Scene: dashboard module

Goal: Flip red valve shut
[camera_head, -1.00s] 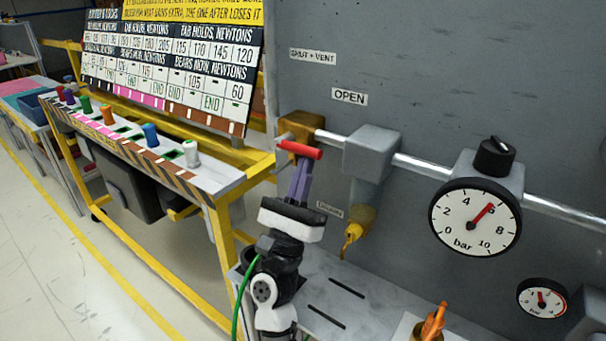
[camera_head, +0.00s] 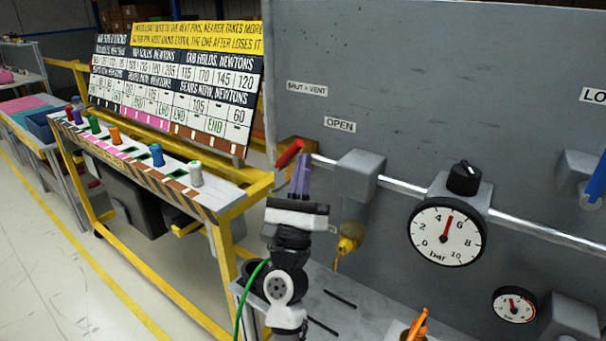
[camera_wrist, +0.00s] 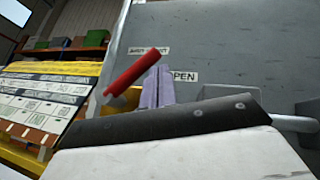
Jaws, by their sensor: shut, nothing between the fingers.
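The red valve handle (camera_head: 289,153) sits at the left end of the pipe, in front of a brass-coloured valve body (camera_head: 311,147). It tilts up to the right, between the SHUT + VENT label (camera_head: 307,89) and the OPEN label (camera_head: 340,124). In the wrist view the red handle (camera_wrist: 135,72) also slants up to the right. My gripper (camera_head: 303,160) has its purple fingers shut and empty, just right of the handle and close to it. In the wrist view the fingers (camera_wrist: 158,78) stand beside the handle; I cannot tell whether they touch.
A silver pipe (camera_head: 402,186) runs right along the grey panel (camera_head: 420,60) through a grey block (camera_head: 359,175) to a gauge (camera_head: 447,231) reading about 5 bar. A yellow nozzle (camera_head: 349,237) hangs below the block. A yellow-framed bench (camera_head: 225,250) with coloured knobs stands left.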

